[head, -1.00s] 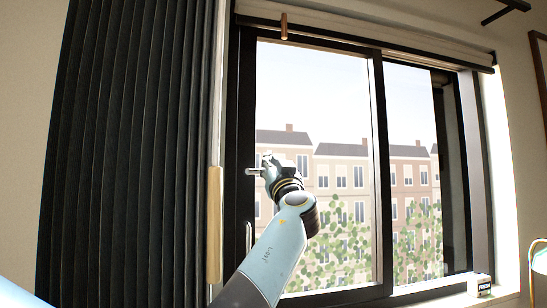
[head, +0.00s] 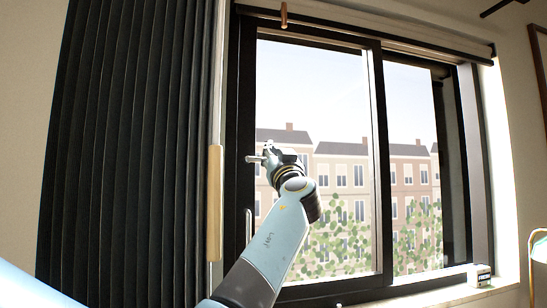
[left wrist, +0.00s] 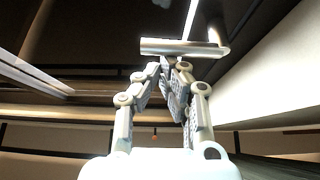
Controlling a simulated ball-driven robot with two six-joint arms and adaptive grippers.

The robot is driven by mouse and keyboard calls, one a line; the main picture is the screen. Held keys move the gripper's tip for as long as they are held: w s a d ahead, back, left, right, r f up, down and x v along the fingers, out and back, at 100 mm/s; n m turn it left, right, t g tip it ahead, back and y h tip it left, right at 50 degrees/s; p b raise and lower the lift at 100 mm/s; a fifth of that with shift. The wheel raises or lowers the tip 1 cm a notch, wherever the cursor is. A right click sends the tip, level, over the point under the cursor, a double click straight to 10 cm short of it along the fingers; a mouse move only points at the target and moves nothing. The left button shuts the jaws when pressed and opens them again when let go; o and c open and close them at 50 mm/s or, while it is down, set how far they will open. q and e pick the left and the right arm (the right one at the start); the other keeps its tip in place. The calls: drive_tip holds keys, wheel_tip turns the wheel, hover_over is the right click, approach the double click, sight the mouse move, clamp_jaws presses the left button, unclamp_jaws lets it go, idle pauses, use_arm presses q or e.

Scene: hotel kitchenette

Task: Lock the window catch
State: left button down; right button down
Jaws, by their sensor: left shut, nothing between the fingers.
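The window catch (head: 253,159) is a small silver lever on the dark left frame of the window. It points roughly level to the left in the head view. My left gripper (head: 268,153) is at its right end, in front of the glass, and hides part of it. In the left wrist view, a pale metal bar of the catch (left wrist: 180,47) lies across, just beyond the fingertips of my left gripper (left wrist: 172,64). The fingers are closed together with nothing between them. I cannot tell whether they touch the bar. My right gripper is out of view.
A dark pleated curtain (head: 125,150) hangs left of the window, with a wooden handle (head: 215,203) at its edge. A slim upright pull (head: 249,225) sits below the catch. A small white box (head: 481,276) stands on the sill at right, near a brass curved piece (head: 532,250).

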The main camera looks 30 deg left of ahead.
use_arm(q)
drive_tip(key=shift+s+a+f+m+t+h+b, duration=0.4)
drive_tip(key=shift+f+m+t+h+b, duration=0.25)
drive_tip(key=shift+f+m+b, duration=0.8)
drive_tip(key=shift+s+a+f+m+t+h+b, duration=0.4)
drive_tip(key=shift+f+m+h+b, duration=0.6)
drive_tip(key=shift+b, duration=0.7)
drive_tip(key=shift+s+a+f+m+t+h+b, duration=0.35)
drive_tip(key=shift+s+f+m+t+h+b, duration=0.15)
drive_tip(key=shift+f+m+b, duration=0.85)
drive_tip(key=shift+r+b, duration=0.25)
drive_tip(key=shift+b, duration=0.1)
drive_tip(key=v, duration=1.2)
drive_tip(key=shift+f, duration=0.1)
